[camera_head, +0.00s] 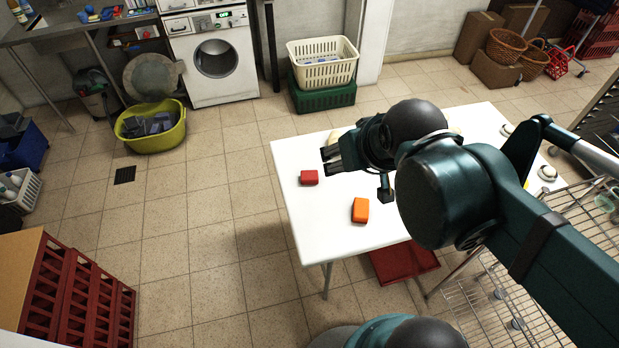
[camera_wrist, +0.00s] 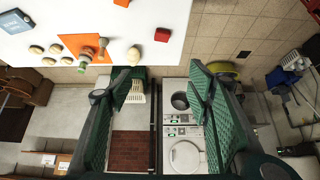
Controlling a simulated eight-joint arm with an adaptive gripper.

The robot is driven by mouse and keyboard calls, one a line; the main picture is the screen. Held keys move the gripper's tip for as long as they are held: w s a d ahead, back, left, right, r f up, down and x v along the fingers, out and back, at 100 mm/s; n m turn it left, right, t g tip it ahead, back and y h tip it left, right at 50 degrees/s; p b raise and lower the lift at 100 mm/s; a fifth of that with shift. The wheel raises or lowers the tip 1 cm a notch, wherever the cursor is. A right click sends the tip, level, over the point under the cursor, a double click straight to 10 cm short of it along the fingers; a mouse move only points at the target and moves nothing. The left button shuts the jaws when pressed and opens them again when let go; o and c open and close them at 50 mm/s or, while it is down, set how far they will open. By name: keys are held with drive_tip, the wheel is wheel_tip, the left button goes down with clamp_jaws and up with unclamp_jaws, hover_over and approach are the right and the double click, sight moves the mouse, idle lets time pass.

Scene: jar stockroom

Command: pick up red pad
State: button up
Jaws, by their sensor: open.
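The red pad (camera_head: 309,177) is a small red block lying on the white table (camera_head: 300,215) near its left edge. In the wrist view the red pad (camera_wrist: 162,35) shows on the white tabletop, beyond and above the fingertips in the picture. My gripper (camera_head: 328,160) is above the table, close to the red pad in the head view and apart from it. In the wrist view my gripper (camera_wrist: 162,72) has its two green fingers spread wide with nothing between them.
An orange block (camera_head: 360,210) lies nearer the table's front edge. In the wrist view, several pale round items (camera_wrist: 36,49) and an orange sheet (camera_wrist: 76,42) with a knobbed object (camera_wrist: 88,53) lie on the table. Bare tabletop surrounds the red pad.

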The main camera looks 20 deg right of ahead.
drive_tip(key=w+m, duration=0.1)
drive_tip(key=w, duration=0.1)
drive_tip(key=m+g+b, duration=0.7)
drive_tip(key=m+b, duration=0.1)
drive_tip(key=m, duration=1.1)
hover_over(309, 175)
wheel_tip(309, 175, down, 33)
drive_tip(key=shift+d+r, duration=0.1)
drive_tip(key=shift+r, duration=0.1)
drive_tip(key=shift+w+f, duration=0.1)
drive_tip(key=shift+f, duration=0.15)
drive_tip(key=shift+f, duration=0.5)
drive_tip(key=shift+f+b, duration=0.3)
drive_tip(key=shift+f, duration=0.5)
